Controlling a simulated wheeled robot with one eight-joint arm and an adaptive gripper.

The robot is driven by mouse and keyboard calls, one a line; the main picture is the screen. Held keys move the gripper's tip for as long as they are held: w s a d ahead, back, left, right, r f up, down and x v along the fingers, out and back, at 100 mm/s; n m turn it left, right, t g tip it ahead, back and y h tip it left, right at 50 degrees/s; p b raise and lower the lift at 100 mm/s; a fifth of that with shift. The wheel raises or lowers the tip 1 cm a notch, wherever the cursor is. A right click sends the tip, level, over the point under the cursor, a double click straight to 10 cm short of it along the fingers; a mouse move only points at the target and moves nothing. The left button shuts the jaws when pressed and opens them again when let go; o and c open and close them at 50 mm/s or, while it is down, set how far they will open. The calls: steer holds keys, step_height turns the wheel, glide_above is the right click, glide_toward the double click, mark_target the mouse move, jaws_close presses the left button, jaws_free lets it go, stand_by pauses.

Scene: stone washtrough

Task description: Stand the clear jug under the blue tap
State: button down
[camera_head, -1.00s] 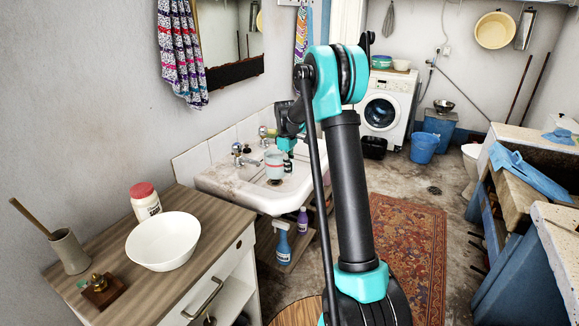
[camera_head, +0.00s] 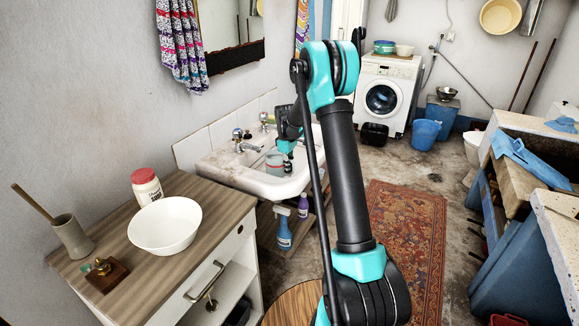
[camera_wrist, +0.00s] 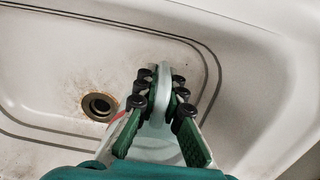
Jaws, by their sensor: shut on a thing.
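The clear jug (camera_head: 274,163) is a small pale, see-through vessel, held in or just over the white sink basin. My gripper (camera_head: 287,158) is shut on the jug at its right side. In the wrist view my gripper (camera_wrist: 158,98) has its fingers on either side of a thin translucent part of the jug (camera_wrist: 157,142); the rest is hidden. I cannot tell whether the jug touches the basin. The nearer tap (camera_head: 240,140), with a hint of blue on top, stands at the sink's back edge, left of the jug. A second tap (camera_head: 265,121) stands farther along.
The sink (camera_head: 222,171) has a drain hole (camera_wrist: 99,106), left of the fingers in the wrist view. A wooden-topped cabinet (camera_head: 207,195) with a white bowl (camera_head: 165,226) stands nearer. Spray bottles (camera_head: 284,232) stand below the sink. A rug (camera_head: 415,225) covers the floor to the right.

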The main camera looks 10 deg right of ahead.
mark_target(278, 174)
steer(key=shift+w+a+f, duration=0.1)
steer(key=shift+a+f, duration=0.1)
steer(key=shift+f, duration=1.6)
steer(key=shift+w+a+f, duration=0.15)
steer(key=shift+w+a, duration=0.6)
steer(key=shift+a, duration=0.25)
steer(key=shift+w+a+f, duration=0.1)
steer(key=shift+w+a, duration=0.6)
steer(key=shift+a, duration=0.3)
steer(key=shift+f, duration=0.25)
steer(key=c, duration=1.6)
jaws_free()
steer(key=shift+o, duration=0.8)
steer(key=o, duration=0.5)
steer(key=shift+r, duration=0.1)
